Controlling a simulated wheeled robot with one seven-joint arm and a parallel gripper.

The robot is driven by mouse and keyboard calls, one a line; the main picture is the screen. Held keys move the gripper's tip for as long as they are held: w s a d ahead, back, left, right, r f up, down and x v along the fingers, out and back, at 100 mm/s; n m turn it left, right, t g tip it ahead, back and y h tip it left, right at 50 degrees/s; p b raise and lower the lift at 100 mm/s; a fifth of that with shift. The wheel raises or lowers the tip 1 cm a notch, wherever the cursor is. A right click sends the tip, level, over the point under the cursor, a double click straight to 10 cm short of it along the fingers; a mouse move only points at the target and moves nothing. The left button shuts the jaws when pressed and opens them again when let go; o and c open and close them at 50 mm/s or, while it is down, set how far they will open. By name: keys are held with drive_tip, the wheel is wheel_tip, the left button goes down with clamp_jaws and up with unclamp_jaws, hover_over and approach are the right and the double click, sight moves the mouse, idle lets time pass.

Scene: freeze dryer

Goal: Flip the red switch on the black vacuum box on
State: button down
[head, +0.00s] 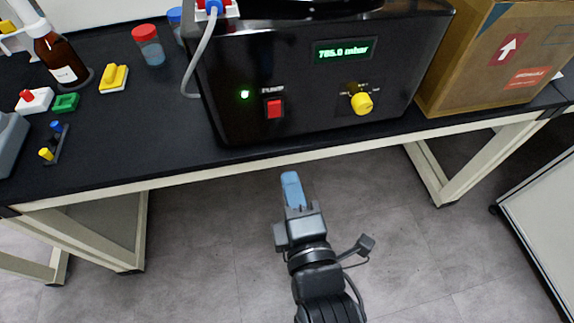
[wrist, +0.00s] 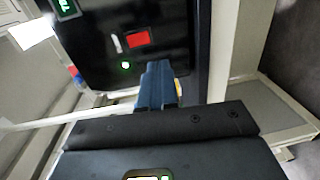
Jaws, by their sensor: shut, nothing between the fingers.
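The black vacuum box (head: 310,119) stands on the black bench in the head view. Its red switch (head: 274,108) is on the front face under a "PUMP" label, with a lit green lamp to its left. The display reads 785.0 or 765.0 mbar. My gripper (head: 291,177) is shut and empty, below and in front of the bench edge, apart from the box. In the wrist view the blue fingers (wrist: 157,68) are together, and the red switch (wrist: 138,39) shows above them on the box face. I cannot tell the switch's exact tilt.
A yellow knob (head: 361,103) sits right of the switch. A cardboard box (head: 495,60) stands at the right. A brown bottle (head: 60,58), red-capped jar (head: 149,46) and small coloured items are at the left. The floor before the bench is clear.

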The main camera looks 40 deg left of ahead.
drive_tip(key=shift+v, duration=0.8)
drive_tip(key=shift+f, duration=0.2)
drive_tip(key=s+d+f+m+t+h, duration=0.1)
drive_tip(key=s+d+m+t+h, duration=0.15)
drive_tip(key=d+m, duration=0.65)
drive_tip(key=s+d+f+m+t+h, duration=0.15)
drive_tip(key=s+d+m+h, duration=0.25)
drive_tip(key=d, duration=1.1)
drive_tip(key=s+d+r+m+h, duration=0.3)
drive_tip(key=s+d+r+m, duration=0.1)
drive_tip(key=s+d+m, duration=0.2)
drive_tip(key=s+d+r+m+h, duration=0.3)
drive_tip(key=s+d+m, duration=0.3)
drive_tip(key=s+m, duration=0.2)
drive_tip(key=shift+s+r+m, duration=0.35)
drive_tip(key=shift+r+m, duration=0.05)
drive_tip(key=shift+r, duration=0.1)
